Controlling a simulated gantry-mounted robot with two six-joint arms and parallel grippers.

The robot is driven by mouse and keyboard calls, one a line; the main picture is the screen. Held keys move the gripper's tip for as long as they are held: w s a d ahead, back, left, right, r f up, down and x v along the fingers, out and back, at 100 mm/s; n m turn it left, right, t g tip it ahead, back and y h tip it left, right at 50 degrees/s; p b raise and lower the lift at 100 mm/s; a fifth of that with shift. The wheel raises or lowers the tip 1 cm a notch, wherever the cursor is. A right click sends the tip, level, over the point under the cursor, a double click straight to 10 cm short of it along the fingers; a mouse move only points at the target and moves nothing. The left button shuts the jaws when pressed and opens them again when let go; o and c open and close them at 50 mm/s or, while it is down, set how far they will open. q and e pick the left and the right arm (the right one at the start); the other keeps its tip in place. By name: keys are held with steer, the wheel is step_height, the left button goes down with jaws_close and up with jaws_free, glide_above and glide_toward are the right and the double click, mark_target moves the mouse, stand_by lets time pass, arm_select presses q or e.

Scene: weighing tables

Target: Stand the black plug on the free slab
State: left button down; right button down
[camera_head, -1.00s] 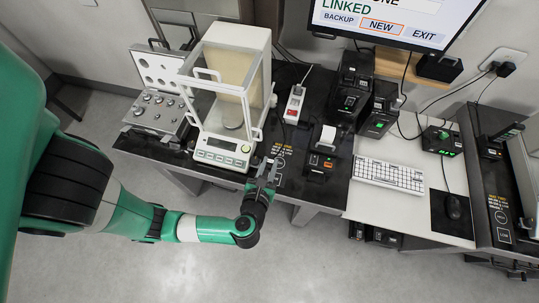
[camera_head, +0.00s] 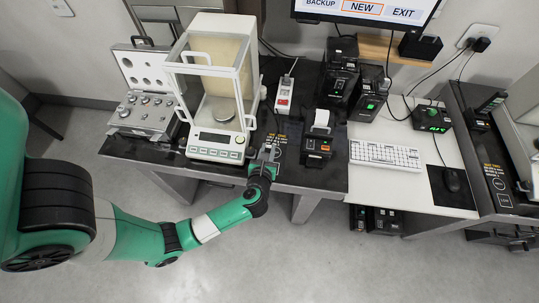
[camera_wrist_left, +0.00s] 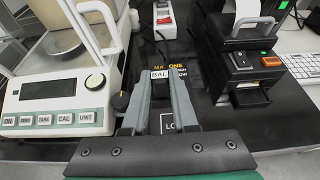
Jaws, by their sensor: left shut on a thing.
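My left gripper (camera_head: 265,158) is over the front of the black table, just right of the balance's front corner. In the left wrist view its two grey fingers (camera_wrist_left: 162,88) are shut on a small black plug (camera_wrist_left: 161,98) with a white "BAL" label. Fingers hide much of the plug, and I cannot tell whether it touches the table. A white-outlined square marked "LO" (camera_wrist_left: 168,124) shows between the fingers, on the table below. Yellow and white lettering shows beyond it. I cannot clearly tell which marked patch is the free slab. My right gripper is not in view.
The glass-walled balance (camera_head: 214,137) stands close left of the gripper. A small printer (camera_head: 318,146) stands to the right, a power strip (camera_head: 284,95) behind. A weight case (camera_head: 146,112) is far left; a keyboard (camera_head: 385,155) is right.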

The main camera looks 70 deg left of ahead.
mark_target(269, 149)
arm_select(q)
steer(key=shift+w+a+f+b, duration=0.25)
steer(key=shift+a+f, duration=0.15)
steer(key=shift+f, duration=0.25)
steer(key=shift+w+a+f+b, duration=0.1)
steer(key=shift+w+a+f, duration=0.1)
steer(key=shift+a+f, duration=0.3)
steer(key=shift+w+a+f+b, duration=0.15)
steer(key=shift+f+b, duration=0.85)
steer(key=shift+f, duration=0.9)
steer(key=shift+f, duration=0.15)
steer(key=c, duration=0.7)
jaws_free()
